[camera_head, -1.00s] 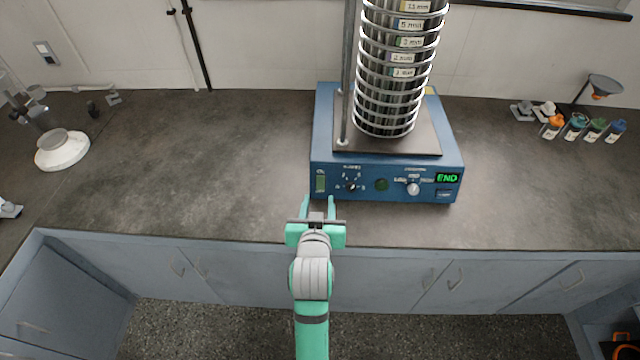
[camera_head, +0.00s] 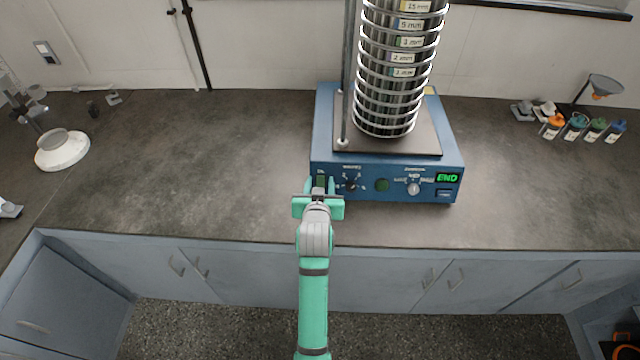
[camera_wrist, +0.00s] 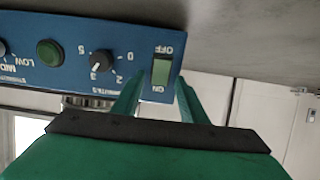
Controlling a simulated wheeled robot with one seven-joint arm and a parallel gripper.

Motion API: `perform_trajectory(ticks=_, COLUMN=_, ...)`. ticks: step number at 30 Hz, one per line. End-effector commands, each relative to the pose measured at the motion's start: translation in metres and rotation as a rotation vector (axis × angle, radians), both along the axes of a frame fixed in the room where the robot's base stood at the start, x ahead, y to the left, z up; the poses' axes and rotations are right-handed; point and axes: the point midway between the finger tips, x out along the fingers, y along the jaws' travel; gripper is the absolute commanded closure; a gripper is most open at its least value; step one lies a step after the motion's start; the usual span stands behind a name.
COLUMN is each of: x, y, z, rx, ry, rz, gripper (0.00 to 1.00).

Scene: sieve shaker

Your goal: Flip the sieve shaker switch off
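The blue sieve shaker (camera_head: 388,178) stands on the counter with a tall stack of sieves (camera_head: 392,85) on top. Its front display (camera_head: 447,178) reads END in green. The green rocker switch (camera_wrist: 161,72) is at one end of the front panel, with OFF and ON labels, in the wrist view. My gripper (camera_head: 320,183) is at the panel's left end and largely covers the switch in the head view. In the wrist view its two green fingers (camera_wrist: 158,85) are apart, around the switch's ON end. Which way the rocker is tilted, and whether a finger touches it, I cannot tell.
A round dial (camera_wrist: 102,61) and a green button (camera_wrist: 50,53) sit beside the switch. A vertical rod (camera_head: 345,75) rises beside the sieves. Small coloured bottles (camera_head: 575,127) stand at the right.

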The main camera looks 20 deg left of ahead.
Motion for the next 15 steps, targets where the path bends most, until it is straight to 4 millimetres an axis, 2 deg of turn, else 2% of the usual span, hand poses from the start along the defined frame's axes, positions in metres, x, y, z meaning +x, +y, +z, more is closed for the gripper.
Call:
perform_trajectory(ticks=4, x=-0.0002, y=-0.0001, z=0.0, rx=0.0, ry=0.0, rz=0.0, gripper=0.61)
perform_trajectory(ticks=5, x=-0.0002, y=-0.0001, z=0.0001, rx=0.0, ry=0.0, rz=0.0, gripper=0.66)
perform_trajectory(ticks=9, x=-0.0003, y=0.0, z=0.0, rx=0.0, ry=0.0, rz=0.0, gripper=0.99)
perform_trajectory(ticks=15, x=-0.0009, y=-0.0002, z=-0.0011, rx=0.002, ry=-0.007, rz=0.0, gripper=1.0)
